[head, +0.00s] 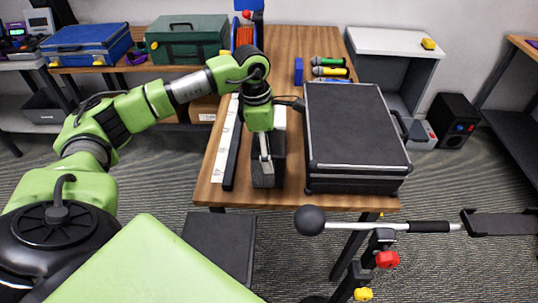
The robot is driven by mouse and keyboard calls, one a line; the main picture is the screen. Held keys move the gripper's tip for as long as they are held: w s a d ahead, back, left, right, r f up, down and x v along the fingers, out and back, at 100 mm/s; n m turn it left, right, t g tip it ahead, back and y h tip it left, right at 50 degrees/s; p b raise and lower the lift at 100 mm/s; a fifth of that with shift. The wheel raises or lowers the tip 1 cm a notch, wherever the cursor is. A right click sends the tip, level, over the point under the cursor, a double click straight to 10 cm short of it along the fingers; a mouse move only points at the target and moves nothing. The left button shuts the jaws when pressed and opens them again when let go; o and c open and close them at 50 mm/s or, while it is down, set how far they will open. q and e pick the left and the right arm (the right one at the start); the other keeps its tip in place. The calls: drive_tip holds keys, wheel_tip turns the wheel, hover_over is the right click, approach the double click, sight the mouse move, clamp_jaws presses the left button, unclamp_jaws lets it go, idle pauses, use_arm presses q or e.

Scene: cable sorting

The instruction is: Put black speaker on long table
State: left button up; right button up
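A wooden long table (290,48) runs away from me in the middle of the head view. My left gripper (265,160) reaches down over it near the front edge. A black box-shaped object (268,178), possibly a speaker, stands under and around the gripper on the table. The gripper hides part of it, and I cannot tell whether the fingers grip it. Another black speaker-like box (452,121) with red and blue spots stands on the floor at the right. My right gripper is not in view.
A large black case (357,135) sits right of the gripper. A white and black strip (229,145) lies to its left. Microphones (328,66) lie farther back. A boom stand (385,227) with a black ball end stands in front of the table.

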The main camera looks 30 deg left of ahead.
use_arm(q)
drive_tip(key=shift+w+a+f+p, duration=0.15)
drive_tip(key=shift+f+p, duration=0.25)
drive_tip(key=shift+f, duration=0.25)
drive_tip(key=shift+w+d+f+p, duration=0.1)
drive_tip(key=shift+f+p, duration=0.25)
drive_tip(key=shift+f, duration=0.7)
drive_tip(key=o, duration=2)
drive_tip(key=shift+f, duration=0.2)
drive_tip(key=shift+c, duration=0.2)
drive_tip(key=shift+s, duration=0.1)
drive_tip(key=shift+r, duration=0.1)
